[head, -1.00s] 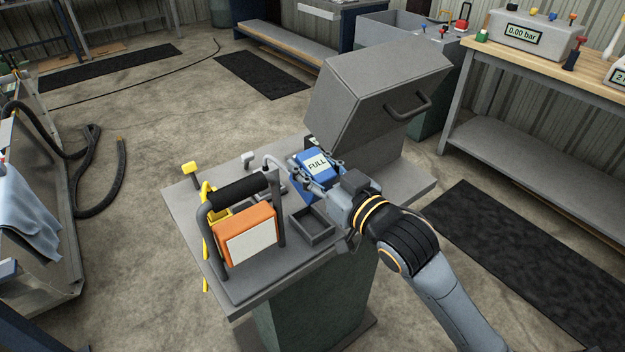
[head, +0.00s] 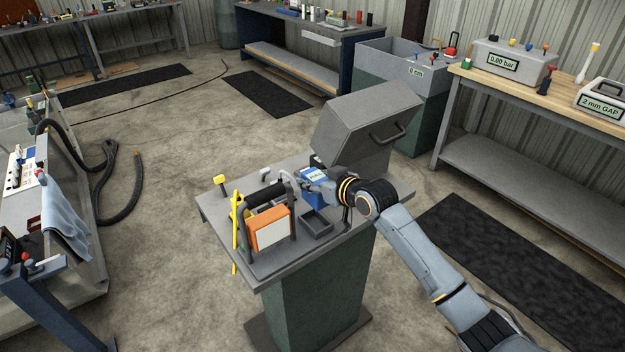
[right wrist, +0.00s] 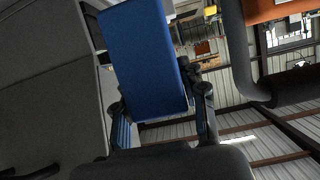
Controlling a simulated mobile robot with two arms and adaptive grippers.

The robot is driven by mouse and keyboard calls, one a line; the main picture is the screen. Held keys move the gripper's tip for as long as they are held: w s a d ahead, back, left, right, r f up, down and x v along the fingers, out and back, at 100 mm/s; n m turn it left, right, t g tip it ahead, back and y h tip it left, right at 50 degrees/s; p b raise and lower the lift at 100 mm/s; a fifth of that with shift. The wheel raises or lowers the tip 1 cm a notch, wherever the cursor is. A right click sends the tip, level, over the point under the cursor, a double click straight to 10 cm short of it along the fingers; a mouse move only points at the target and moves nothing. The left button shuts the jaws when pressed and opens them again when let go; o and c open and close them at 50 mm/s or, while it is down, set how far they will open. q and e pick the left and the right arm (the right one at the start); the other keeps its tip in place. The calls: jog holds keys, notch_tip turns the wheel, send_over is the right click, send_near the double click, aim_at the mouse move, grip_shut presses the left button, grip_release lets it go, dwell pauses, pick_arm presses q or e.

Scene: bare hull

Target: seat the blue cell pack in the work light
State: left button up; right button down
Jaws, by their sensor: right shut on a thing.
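The work light (head: 270,232) stands on the pedestal bench, with an orange body, a pale front panel and a dark frame with a thick black handle. In the right wrist view the pack (right wrist: 145,60) fills the space between my fingers. The light's black handle (right wrist: 292,88) shows at the right. The light's receiving side is hidden. My left gripper is out of view.
A grey hooded box (head: 365,125) with a handle stands close behind my right gripper. A small open dark tray (head: 317,224) sits right of the light. A yellow rod (head: 236,245) and yellow-topped post (head: 220,181) are at the left. The bench's front edge (head: 320,262) is bare.

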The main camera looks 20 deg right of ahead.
aim_at(314, 196)
jog(key=shift+w, duration=0.1)
jog(key=shift+r, duration=0.1)
jog(key=shift+s+f, duration=0.2)
jog(key=shift+f, duration=0.45)
notch_tip(314, 196, down, 3)
jog(key=shift+r+b, duration=0.2)
jog(key=shift+b, duration=0.75)
jog(key=shift+f+b, duration=0.6)
jog(key=shift+f, duration=0.35)
pick_arm(q)
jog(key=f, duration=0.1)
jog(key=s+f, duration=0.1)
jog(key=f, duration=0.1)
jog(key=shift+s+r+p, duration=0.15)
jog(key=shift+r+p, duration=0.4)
jog(key=shift+p, duration=0.1)
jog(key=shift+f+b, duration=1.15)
pick_arm(e)
jog(key=shift+f, duration=1.8)
